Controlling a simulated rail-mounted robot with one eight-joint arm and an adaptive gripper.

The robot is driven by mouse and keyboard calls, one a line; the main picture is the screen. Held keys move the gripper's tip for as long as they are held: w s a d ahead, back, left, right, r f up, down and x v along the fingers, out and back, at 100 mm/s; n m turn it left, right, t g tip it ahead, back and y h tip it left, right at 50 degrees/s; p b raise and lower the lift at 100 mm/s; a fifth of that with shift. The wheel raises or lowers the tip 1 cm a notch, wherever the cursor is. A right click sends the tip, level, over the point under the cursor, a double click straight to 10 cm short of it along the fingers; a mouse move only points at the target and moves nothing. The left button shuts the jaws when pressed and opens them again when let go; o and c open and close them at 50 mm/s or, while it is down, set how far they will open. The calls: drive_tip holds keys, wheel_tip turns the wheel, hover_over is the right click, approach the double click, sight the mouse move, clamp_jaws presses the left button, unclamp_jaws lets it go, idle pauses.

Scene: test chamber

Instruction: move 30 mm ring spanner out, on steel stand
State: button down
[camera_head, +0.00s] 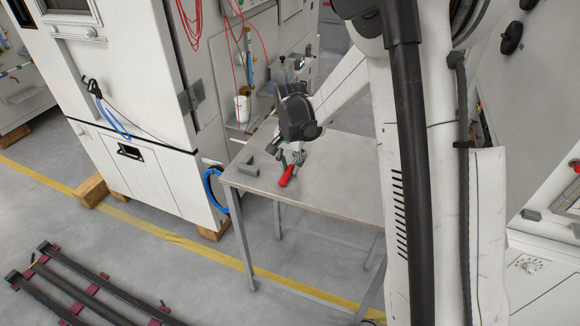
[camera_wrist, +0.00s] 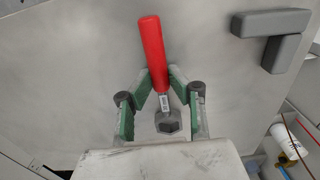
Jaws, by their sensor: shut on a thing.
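The ring spanner (camera_wrist: 153,50) has a red handle and a grey hexagonal head in the wrist view. Its red handle also shows in the head view (camera_head: 287,176), over the near left part of the steel stand (camera_head: 335,185). My gripper (camera_wrist: 161,82) is shut on the spanner just below the red handle, with a green-padded finger on each side. The head lies back between the fingers, towards my wrist. In the head view my gripper (camera_head: 294,158) is low over the stand top, partly hidden by my wrist. I cannot tell whether the spanner touches the top.
An L-shaped grey piece (camera_head: 247,166) lies on the stand's left corner; it also shows in the wrist view (camera_wrist: 281,47). A white cabinet (camera_head: 140,100) stands left of the stand. Blue hose (camera_head: 210,187) hangs near the stand's left edge. The stand's right part is bare.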

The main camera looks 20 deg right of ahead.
sight(290, 168)
drive_tip(key=c, duration=1.6)
unclamp_jaws()
drive_tip(key=shift+f, duration=0.1)
drive_tip(key=shift+c, duration=0.2)
wheel_tip(290, 168, up, 12)
drive_tip(key=r, duration=0.1)
drive_tip(key=s+r+n+t, duration=0.4)
drive_tip(key=s+r, duration=0.5)
drive_tip(key=s, duration=0.6)
drive_tip(key=s+n+t, duration=0.3)
drive_tip(key=s, duration=1)
drive_tip(key=shift+s+d+f+n+p, duration=0.25)
drive_tip(key=shift+d+f+n+p, duration=0.1)
drive_tip(key=shift+f+p, duration=0.1)
